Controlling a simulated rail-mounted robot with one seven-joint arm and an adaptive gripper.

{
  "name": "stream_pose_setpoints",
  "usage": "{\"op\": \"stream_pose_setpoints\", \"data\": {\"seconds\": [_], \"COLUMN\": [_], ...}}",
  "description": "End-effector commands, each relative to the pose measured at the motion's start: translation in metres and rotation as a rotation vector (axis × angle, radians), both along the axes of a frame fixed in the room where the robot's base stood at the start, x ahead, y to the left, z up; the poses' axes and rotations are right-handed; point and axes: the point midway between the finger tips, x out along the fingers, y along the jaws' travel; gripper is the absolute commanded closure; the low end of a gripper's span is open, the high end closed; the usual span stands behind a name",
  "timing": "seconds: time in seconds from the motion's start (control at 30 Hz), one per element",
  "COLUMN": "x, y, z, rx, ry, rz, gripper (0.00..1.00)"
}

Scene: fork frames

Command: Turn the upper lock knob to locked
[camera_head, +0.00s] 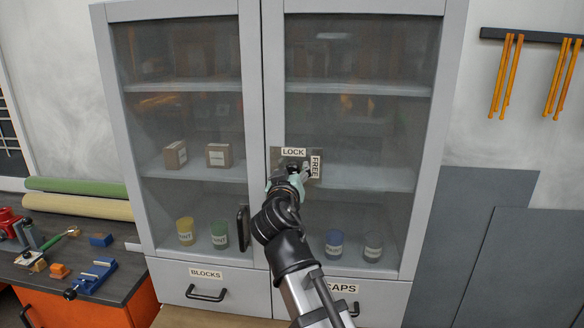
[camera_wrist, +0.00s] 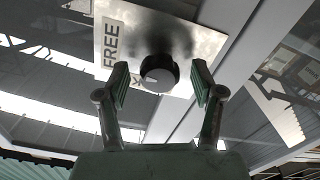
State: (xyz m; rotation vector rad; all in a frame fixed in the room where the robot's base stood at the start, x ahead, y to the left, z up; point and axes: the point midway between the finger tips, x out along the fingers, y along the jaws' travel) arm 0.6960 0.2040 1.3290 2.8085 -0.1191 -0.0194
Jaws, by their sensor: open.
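A metal lock plate (camera_head: 279,156) is on the right door of a grey glass-fronted cabinet, with a LOCK label (camera_head: 293,152) at its top and a FREE label (camera_head: 315,167) at its right. In the wrist view the plate (camera_wrist: 200,40) carries a round dark knob (camera_wrist: 159,74), with the FREE label (camera_wrist: 110,42) to its left. My gripper (camera_head: 287,182) is at the plate, open. In the wrist view its fingertips (camera_wrist: 160,87) stand on either side of the knob, with gaps showing. The knob's pointing direction cannot be told. In the head view my gripper hides most of the knob.
A black door handle (camera_head: 243,228) is to the lower left. The cabinet shelves hold boxes and jars behind glass. Drawers labelled BLOCKS (camera_head: 206,273) and CAPS are below. A cluttered workbench (camera_head: 120,262) stands at left; grey panels lean at right.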

Motion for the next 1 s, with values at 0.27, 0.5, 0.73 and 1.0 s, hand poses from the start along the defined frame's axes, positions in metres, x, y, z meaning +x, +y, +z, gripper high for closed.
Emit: {"op": "stream_pose_setpoints", "data": {"seconds": [0.27,0.5,0.73,1.0], "x": [0.0112,0.0109,0.0109,0.0110], "y": [-0.0016,-0.0015,-0.0014,-0.0013], "z": [-0.0005,-0.0007,-0.0005,-0.0003], "rx": [0.000,0.000,0.000,-0.024], "ry": [0.001,0.001,0.000,0.002], "rz": [-0.001,-0.001,-0.001,0.000], "gripper": [0.33,0.51,0.94,0.94]}}
